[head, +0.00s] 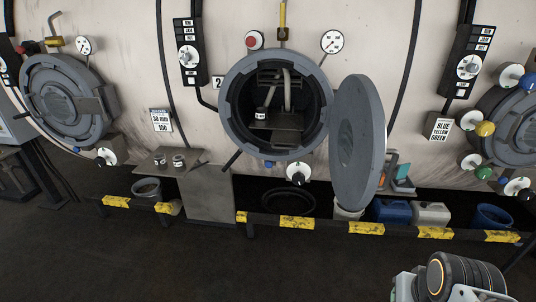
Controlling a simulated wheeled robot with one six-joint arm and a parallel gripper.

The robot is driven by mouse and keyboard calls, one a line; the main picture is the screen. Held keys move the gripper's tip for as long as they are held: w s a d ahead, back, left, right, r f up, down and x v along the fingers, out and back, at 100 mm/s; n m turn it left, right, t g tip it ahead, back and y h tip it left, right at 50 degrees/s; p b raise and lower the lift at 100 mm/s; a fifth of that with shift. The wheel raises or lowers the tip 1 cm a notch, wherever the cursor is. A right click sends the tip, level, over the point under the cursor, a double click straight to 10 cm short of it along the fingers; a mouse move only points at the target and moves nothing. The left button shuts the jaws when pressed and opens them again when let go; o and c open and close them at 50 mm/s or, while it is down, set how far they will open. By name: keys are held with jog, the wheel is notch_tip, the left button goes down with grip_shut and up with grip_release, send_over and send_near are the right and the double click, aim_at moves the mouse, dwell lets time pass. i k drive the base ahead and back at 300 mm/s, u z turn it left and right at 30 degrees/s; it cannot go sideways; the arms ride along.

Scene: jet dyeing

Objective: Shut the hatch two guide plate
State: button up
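Hatch two is the round opening in the middle, with a thick grey ring (232,75) and a small sign "2" (217,82) at its upper left. Its round grey door (357,145) stands open, swung out to the right. Inside the dark opening, a flat grey-brown plate (288,122) shows in the lower half, with pipes (287,90) above it. A small jar with a white label (262,113) is at the plate's left. I cannot tell which part inside is the guide plate. Part of my arm shows at the bottom right; no gripper fingers are visible.
A low black-and-yellow rail (297,222) runs in front of the machine. A small shelf (150,160) with two jars is left of hatch two. Blue and white canisters (431,213) stand behind the rail. The left hatch (62,95) is shut. The floor in front is clear.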

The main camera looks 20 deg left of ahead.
aim_at(278, 136)
jog(key=u, duration=0.95)
jog(key=i, duration=1.65)
jog(key=k, duration=1)
jog(key=u, duration=2.1)
jog(key=i, duration=1.2)
jog(key=z, duration=2.35)
